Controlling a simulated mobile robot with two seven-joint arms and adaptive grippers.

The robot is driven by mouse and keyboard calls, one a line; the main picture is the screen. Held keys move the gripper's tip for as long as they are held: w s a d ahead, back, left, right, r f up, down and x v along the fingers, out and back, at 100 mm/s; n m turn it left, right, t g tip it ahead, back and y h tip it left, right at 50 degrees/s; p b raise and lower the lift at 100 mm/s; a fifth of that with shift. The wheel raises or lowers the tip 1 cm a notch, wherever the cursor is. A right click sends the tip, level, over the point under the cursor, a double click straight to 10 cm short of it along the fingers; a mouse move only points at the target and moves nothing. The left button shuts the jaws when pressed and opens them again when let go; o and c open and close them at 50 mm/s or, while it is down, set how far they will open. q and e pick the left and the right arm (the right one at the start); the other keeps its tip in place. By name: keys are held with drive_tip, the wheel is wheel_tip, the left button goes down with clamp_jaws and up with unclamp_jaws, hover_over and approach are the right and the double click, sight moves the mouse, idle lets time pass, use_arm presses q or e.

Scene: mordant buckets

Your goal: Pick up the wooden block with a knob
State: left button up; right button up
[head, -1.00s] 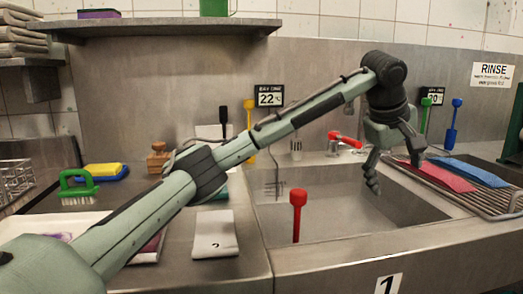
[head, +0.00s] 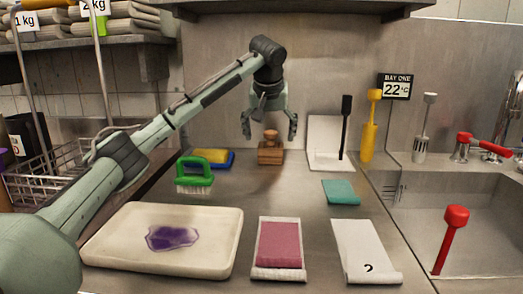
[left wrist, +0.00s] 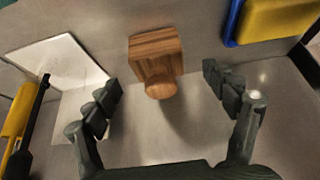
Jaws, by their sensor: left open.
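The wooden block with a knob (head: 271,152) stands on the steel counter near the back wall, knob upward. In the left wrist view the block (left wrist: 155,52) shows with its round knob (left wrist: 161,87) toward the camera, between and beyond the two fingers. My left gripper (head: 269,128) is open and empty, pointing down just above the block in the head view. It also shows in the left wrist view (left wrist: 165,100), one finger on each side of the knob, apart from it. My right gripper is not in view.
A yellow sponge on a blue tray (head: 231,162) and a green brush (head: 194,175) lie left of the block. A white board (head: 325,137) with a black-handled tool (head: 344,125) stands right. A cream tray (head: 225,262) lies in front. The counter between is clear.

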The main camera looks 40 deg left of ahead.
sight(271, 141)
use_arm(q)
drive_tip(key=x, duration=0.6)
drive_tip(key=shift+d+f, duration=0.2)
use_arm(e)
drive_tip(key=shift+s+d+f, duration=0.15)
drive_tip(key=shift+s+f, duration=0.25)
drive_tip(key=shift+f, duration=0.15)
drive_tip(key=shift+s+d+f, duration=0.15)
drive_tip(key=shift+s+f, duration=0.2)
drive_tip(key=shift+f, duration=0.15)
use_arm(q)
drive_tip(key=shift+c, duration=0.3)
drive_tip(key=c, duration=1.3)
drive_tip(key=shift+r, duration=0.2)
